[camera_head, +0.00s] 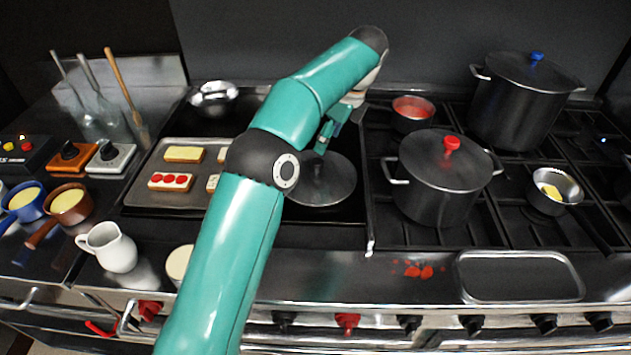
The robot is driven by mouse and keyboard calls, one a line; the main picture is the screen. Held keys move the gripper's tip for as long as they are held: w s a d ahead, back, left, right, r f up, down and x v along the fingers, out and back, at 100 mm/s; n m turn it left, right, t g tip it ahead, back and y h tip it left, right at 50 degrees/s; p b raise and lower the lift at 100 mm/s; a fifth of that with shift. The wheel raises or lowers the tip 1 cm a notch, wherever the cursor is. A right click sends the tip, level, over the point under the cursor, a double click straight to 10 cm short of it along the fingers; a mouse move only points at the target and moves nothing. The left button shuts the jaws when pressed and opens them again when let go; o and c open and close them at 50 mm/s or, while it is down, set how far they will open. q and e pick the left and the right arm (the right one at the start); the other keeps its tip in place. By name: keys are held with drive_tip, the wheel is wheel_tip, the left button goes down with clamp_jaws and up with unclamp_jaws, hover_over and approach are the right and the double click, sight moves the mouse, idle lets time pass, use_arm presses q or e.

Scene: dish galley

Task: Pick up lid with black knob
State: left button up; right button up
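A round steel lid (325,186) lies on the dark flat surface between the baking tray and the burners. Its knob is mostly hidden behind my arm and gripper, so I cannot make out its colour. My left gripper (323,148), on the teal arm coming in from the lower left, points down over the middle of this lid. Its fingertips are small and partly covered, and I cannot tell whether they are apart or touch the knob. My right gripper is not in view.
A pot with a red-knobbed lid (440,185) stands to the right, and a taller pot with a blue-knobbed lid (515,110) stands behind it. A tray of toasts (150,198) lies left. A small red-filled pan (412,113) stands behind. An empty tray (520,278) lies front right.

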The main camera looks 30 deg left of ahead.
sight(317, 161)
use_arm(q)
drive_tip(key=x, duration=0.4)
drive_tip(key=b+x, duration=0.1)
drive_tip(key=x, duration=0.4)
drive_tip(key=shift+s, duration=0.25)
drive_tip(key=shift+r, duration=0.1)
clamp_jaws()
